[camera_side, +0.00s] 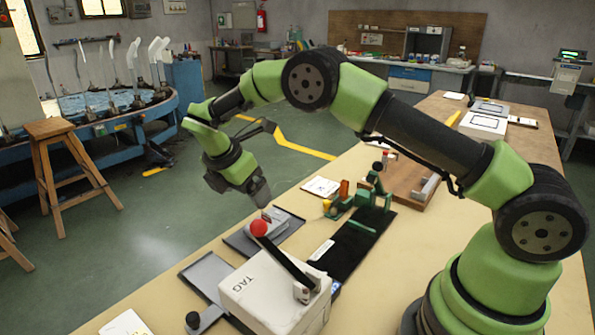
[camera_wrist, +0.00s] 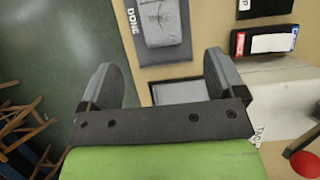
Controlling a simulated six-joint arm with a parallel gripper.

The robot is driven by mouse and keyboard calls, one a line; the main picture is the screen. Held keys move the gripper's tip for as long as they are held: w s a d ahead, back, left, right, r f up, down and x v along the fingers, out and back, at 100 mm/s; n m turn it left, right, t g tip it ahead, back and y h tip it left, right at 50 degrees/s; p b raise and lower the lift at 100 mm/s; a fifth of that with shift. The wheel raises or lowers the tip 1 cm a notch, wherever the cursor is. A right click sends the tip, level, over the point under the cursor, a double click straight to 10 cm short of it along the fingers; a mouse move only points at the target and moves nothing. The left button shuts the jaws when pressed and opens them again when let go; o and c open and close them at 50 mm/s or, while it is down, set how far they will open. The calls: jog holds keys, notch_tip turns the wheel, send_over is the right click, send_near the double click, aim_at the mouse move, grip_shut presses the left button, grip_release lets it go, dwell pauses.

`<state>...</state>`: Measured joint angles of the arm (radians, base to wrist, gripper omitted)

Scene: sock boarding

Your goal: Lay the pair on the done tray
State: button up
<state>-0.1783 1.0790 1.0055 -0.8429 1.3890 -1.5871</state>
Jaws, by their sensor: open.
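A grey folded pair of socks (camera_wrist: 160,22) lies on the dark done tray (camera_wrist: 181,52) in the wrist view, at its top edge, beside the word DONE. The top of the pair is cut off by the frame. In the side view the dark tray (camera_side: 290,232) lies flat on the table, partly hidden behind the tagging machine's lever. My gripper (camera_wrist: 161,76) is open, with nothing between its fingers. In the side view my gripper (camera_side: 262,197) is above the tray, pointing down.
A white TAG machine (camera_side: 265,290) with a red-knobbed lever (camera_side: 259,228) stands close by. A second grey tray (camera_side: 207,272) lies to its left. A black mat (camera_side: 355,240) and a green-and-orange device (camera_side: 350,195) are to the right. The table edge is near on the left.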

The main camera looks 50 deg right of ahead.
jog(key=s+r+m+t+y, duration=0.1)
jog(key=s+r+m+y, duration=0.1)
jog(key=s+r+m, duration=0.45)
jog(key=s+r+m+t+y, duration=0.2)
jog(key=s+r+m, duration=0.1)
jog(key=r, duration=0.7)
jog(key=s+a+r+m+t+y, duration=0.1)
jog(key=s+m+t, duration=0.1)
jog(key=s+m, duration=0.4)
jog(key=s+a+r+m+t+y, duration=0.1)
jog(key=s+m, duration=0.5)
jog(key=s, duration=0.6)
jog(key=shift+r+m+t+y, duration=0.3)
jog(key=shift+m+t+y, duration=0.1)
jog(key=shift+t, duration=0.2)
jog(key=shift+s, duration=0.1)
